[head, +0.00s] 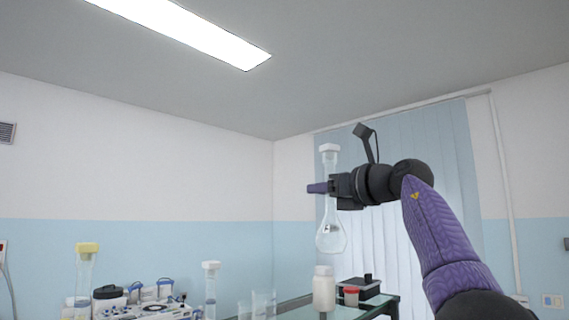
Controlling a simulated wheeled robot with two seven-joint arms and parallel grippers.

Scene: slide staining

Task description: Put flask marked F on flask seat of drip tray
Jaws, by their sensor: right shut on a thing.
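A clear glass flask (331,238) with a round body, long neck and white stopper hangs upright in the air, above the table. A small dark mark shows on its body, too small to read. My right gripper (329,187) comes in from the right and is shut on the flask's neck, below the stopper. My left gripper is out of view. I cannot make out the drip tray or its flask seat.
A white-stoppered flask (210,288), a yellow-stoppered vessel (85,272) and lab equipment (150,310) stand left.

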